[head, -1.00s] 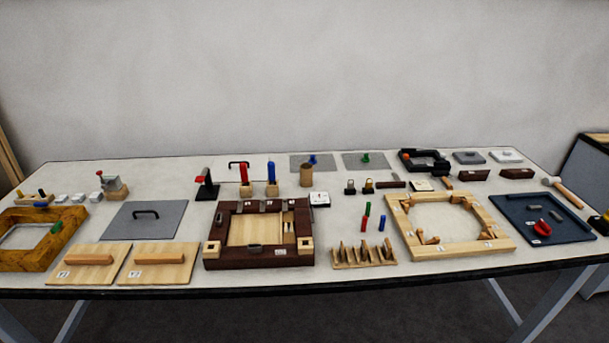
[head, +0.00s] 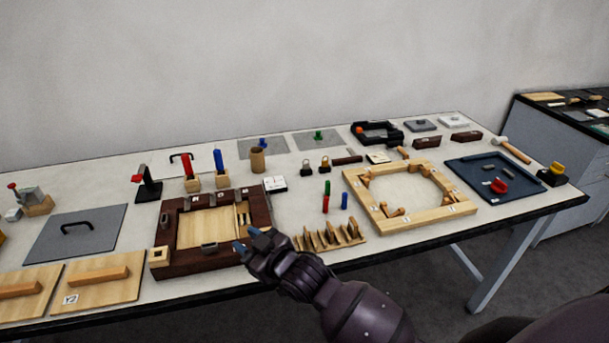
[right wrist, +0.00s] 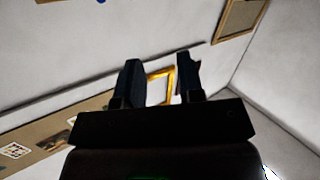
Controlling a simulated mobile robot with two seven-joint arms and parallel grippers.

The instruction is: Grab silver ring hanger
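Two small dark blocks with rings stand side by side at the table's middle back. The left one (head: 307,170) looks like the silver ring hanger; the right one (head: 324,165) has a more golden look. They are too small to read finely. My right gripper (head: 247,239) is over the right front part of the dark brown wooden frame (head: 165,232), in front of and left of the hangers, well apart from them. In the right wrist view its two fingers (right wrist: 161,80) are apart with nothing between them. My left gripper is out of view.
A white labelled block (head: 274,184) and a wooden cup (head: 257,160) stand left of the hangers. A light wooden frame (head: 440,213) is to the right.

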